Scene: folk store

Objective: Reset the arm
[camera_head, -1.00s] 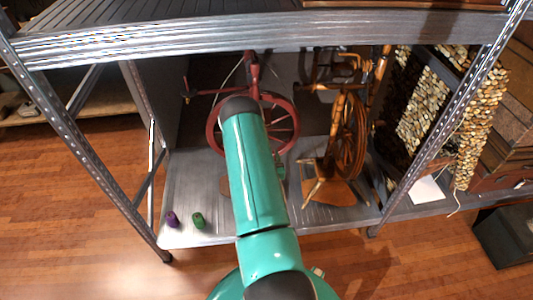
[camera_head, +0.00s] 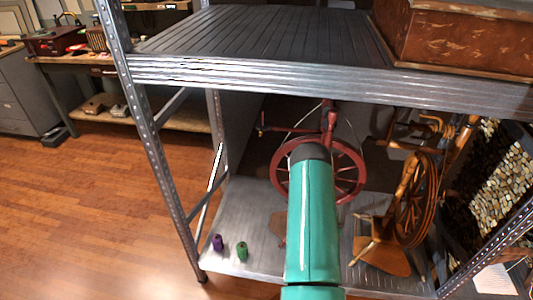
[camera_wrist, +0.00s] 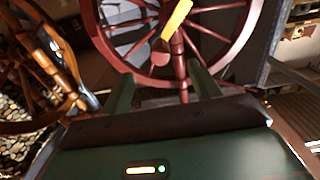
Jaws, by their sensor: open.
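My teal arm (camera_head: 312,220) reaches forward into the lower bay of the metal shelf in the head view, and it hides my gripper there. In the wrist view my gripper (camera_wrist: 161,77) shows two dark green fingers spread apart, with nothing held between them. A red spinning wheel (camera_head: 352,170) stands on the lower shelf behind the end of my arm. Its rim and spokes (camera_wrist: 243,38) fill the upper middle of the wrist view, beyond the fingers. I cannot tell whether the fingers touch it.
The lower shelf (camera_head: 245,205) holds a purple spool (camera_head: 218,242), a green spool (camera_head: 242,252) and a brown wooden spinning wheel (camera_head: 412,205). The upper shelf (camera_head: 270,40) lies above my arm. A post (camera_head: 160,150) stands left. Wooden floor (camera_head: 75,200) is open at left.

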